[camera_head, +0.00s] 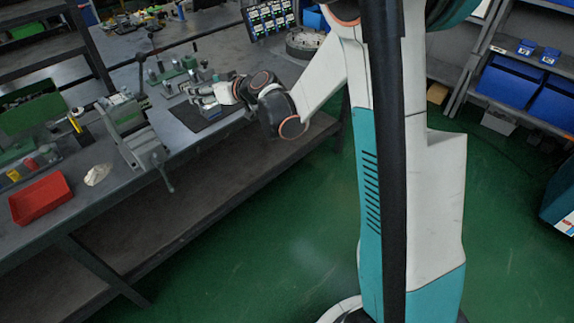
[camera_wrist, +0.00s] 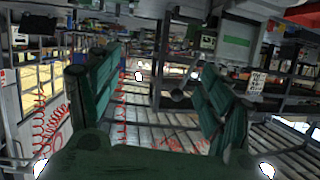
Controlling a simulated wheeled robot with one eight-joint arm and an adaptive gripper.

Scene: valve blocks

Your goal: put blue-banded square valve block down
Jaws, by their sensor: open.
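My gripper (camera_head: 204,92) is low over a dark mat (camera_head: 203,117) near the front edge of the workbench (camera_head: 100,215). In the wrist view my gripper's two green fingers (camera_wrist: 158,80) stand wide apart, with no block visible between them. Small grey and green pieces (camera_head: 172,77) stand on the bench just behind and left of the gripper. I cannot pick out a blue band on any of them. The blue-banded square valve block is too small or hidden to identify, so I cannot tell whether it touches the mat.
A grey-green vise (camera_head: 128,125) with a handle stands left of the mat. A red bin (camera_head: 41,198) and a crumpled white cloth (camera_head: 98,174) lie farther left. Green floor (camera_head: 290,230) is clear in front.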

